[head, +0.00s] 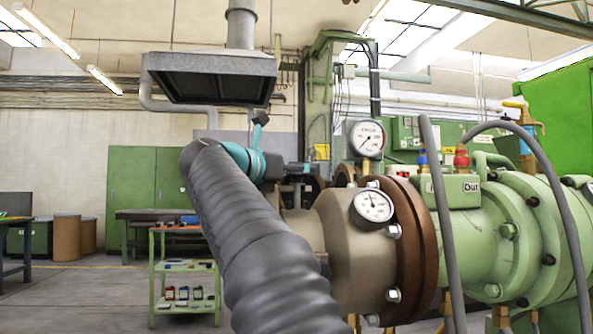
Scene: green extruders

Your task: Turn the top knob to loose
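The green extruder (515,235) stands at the right, with a brown flange (428,250) and a beige barrel section (345,245) at its left end. Silver hex bolt heads sit on the flange, an upper one (393,232) and a lower one (393,296). Which part is the top knob I cannot tell. My arm, in a grey ribbed sleeve, reaches up from the bottom middle to a teal wrist joint. My gripper seems to be the small dark shape (294,171) beyond that wrist, above the barrel's left end. Its fingers are too small and covered to read, and contact is unclear.
Two dial gauges, a higher one (368,138) and a lower one (373,206), stick out from the barrel. Grey hoses (441,210) loop before the extruder. A green trolley (184,275) stands on the floor at left. A dark hood (211,77) hangs above; left floor is open.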

